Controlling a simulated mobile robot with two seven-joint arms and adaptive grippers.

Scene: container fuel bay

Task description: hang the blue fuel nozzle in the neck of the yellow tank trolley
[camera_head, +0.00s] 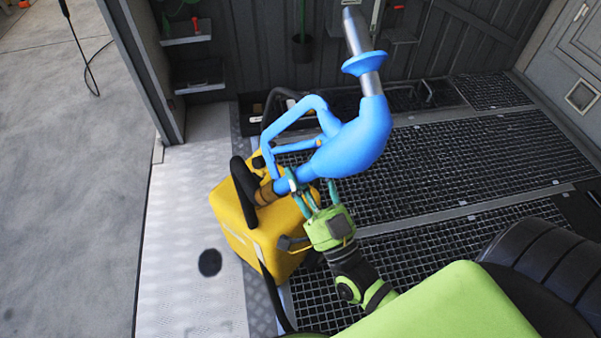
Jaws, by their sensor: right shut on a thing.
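The blue fuel nozzle (353,138) is in the air in the middle of the view, its metal spout pointing up and away. My right gripper (306,190) is shut on the nozzle near its hose end. A black hose with a brown collar runs from that end. The yellow tank trolley (227,212) stands behind and below the nozzle and my right gripper, which cover part of it. Its neck cannot be made out. My left gripper is not in view.
Dark metal grating (470,165) covers the floor to the right. A light metal plate strip (190,240) lies on the left, with open concrete beyond. Wall shelves (200,75) and a dark ribbed wall stand at the back. A large black tyre-like shape (550,255) is at lower right.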

